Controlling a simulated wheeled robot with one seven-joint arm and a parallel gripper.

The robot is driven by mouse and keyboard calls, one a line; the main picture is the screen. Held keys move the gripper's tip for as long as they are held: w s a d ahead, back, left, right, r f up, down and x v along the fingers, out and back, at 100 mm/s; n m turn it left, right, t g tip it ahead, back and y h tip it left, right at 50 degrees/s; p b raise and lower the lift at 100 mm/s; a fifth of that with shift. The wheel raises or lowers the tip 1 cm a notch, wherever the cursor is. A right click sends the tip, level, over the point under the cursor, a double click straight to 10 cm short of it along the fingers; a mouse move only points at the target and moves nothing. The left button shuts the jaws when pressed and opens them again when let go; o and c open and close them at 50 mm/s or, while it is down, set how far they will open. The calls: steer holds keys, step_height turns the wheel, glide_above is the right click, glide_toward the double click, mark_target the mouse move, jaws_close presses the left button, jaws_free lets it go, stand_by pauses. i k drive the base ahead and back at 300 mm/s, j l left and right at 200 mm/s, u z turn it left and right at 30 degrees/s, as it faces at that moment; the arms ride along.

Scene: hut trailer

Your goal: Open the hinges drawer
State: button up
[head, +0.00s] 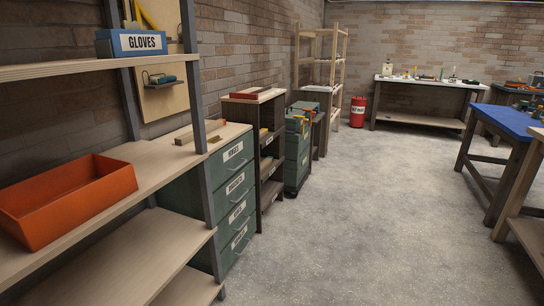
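A green drawer cabinet (220,200) with a light wood top (225,135) stands against the left wall, partly behind the post of the near shelf. Its stacked drawers all look shut. Each has a white label and a bar handle. The top label (233,151), the second label (236,183), the third label (238,211) and the bottom label (239,237) are too small to read surely, so I cannot tell which drawer is the hinges one. My gripper is not in view.
A wooden shelf unit (120,230) with an orange bin (65,200) and a GLOVES box (135,43) fills the near left. Past the cabinet stand a dark shelf unit (262,150) and a green tool chest (297,150). A blue-topped table (505,118) stands right. The grey floor (370,220) between is clear.

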mark_target(226, 161)
steer(key=i+z, duration=0.35)
steer(key=i, duration=0.75)
steer(key=i+u, duration=0.45)
steer(key=i+l+u, duration=0.25)
steer(key=i+u, duration=0.25)
steer(key=i+l+u, duration=0.25)
steer(key=u, duration=0.2)
steer(key=i+l+u, duration=0.4)
steer(key=l, duration=0.35)
